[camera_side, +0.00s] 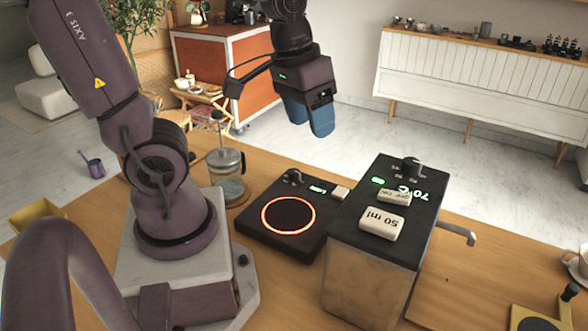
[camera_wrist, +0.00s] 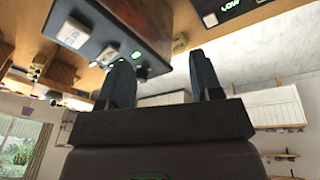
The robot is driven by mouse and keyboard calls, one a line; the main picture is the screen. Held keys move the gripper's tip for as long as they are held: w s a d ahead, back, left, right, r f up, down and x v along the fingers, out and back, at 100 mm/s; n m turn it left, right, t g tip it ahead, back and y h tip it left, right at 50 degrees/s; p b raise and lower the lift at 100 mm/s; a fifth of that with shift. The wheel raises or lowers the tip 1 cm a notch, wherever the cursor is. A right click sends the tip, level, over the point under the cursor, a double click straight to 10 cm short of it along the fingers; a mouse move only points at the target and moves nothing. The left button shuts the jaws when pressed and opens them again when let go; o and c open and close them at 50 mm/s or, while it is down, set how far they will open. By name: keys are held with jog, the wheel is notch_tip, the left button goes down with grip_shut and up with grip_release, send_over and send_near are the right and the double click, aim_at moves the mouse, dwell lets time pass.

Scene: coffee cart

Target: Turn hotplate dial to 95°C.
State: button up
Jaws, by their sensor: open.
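The black hotplate (camera_side: 253,222) lies on the wooden counter, its round ring glowing orange. Its dark dial (camera_side: 293,176) stands at the far edge beside a small green display that appears to read LOW.
A glass press pot (camera_side: 226,170) stands left of the hotplate. The box carries pale buttons, one marked 50 ml (camera_side: 382,222), and a spout (camera_side: 457,233) on its right side. A yellow-based item (camera_side: 540,318) sits at the lower right. The counter between is fairly clear.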

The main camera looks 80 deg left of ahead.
jog(key=w+a+f+n+g+h, duration=0.1)
jog(key=w+a+f+n+g, duration=0.15)
jog(key=a+f+n, duration=0.65)
jog(key=n+y, duration=0.2)
jog(key=n, duration=2.4)
send_over(294, 171)
notch_tip(294, 171, down, 5)
notch_tip(294, 171, down, 12)
jog(key=shift+r, duration=0.1)
jog(key=c, duration=0.9)
